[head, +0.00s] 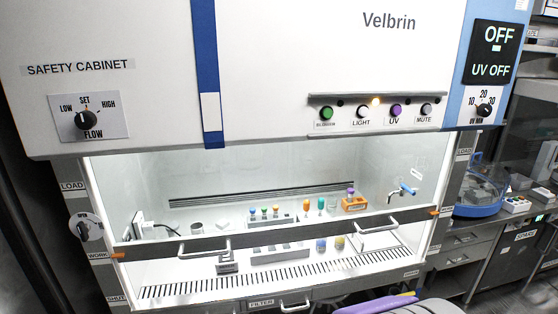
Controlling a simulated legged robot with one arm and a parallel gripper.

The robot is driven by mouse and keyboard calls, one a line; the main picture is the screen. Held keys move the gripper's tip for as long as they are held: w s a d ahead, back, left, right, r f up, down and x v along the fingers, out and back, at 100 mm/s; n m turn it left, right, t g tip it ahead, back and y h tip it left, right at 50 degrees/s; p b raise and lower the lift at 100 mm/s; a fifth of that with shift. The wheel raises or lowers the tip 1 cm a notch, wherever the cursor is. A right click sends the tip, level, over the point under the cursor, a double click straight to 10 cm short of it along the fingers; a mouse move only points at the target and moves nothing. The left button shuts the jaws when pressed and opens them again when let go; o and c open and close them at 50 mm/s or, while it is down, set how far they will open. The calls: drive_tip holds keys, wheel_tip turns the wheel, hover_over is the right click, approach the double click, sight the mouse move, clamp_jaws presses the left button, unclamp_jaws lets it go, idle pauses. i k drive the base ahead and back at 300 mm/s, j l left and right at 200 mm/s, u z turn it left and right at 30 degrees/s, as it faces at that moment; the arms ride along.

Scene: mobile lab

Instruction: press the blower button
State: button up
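The blower button (326,113) is the green round button at the left end of the button row on the safety cabinet (250,60). The small label below it is blurred but seems to read BLOWER. To its right are the LIGHT button (362,112), the purple UV button (395,111) and the grey MUTE button (426,110). An orange lamp (376,101) glows above and between the LIGHT and UV buttons. No gripper shows in the head view, and nothing covers the blower button.
The sash handles (205,250) run across the cabinet's opening. Inside stand several coloured vials and an orange rack (354,203). A flow knob (86,120) is at left, and a display (492,52) reads OFF and UV OFF. A blue round device (481,190) stands at right.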

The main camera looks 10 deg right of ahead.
sight(327, 113)
drive_tip(key=k+l, duration=0.7)
drive_tip(key=l, duration=0.2)
drive_tip(key=k+z, duration=0.05)
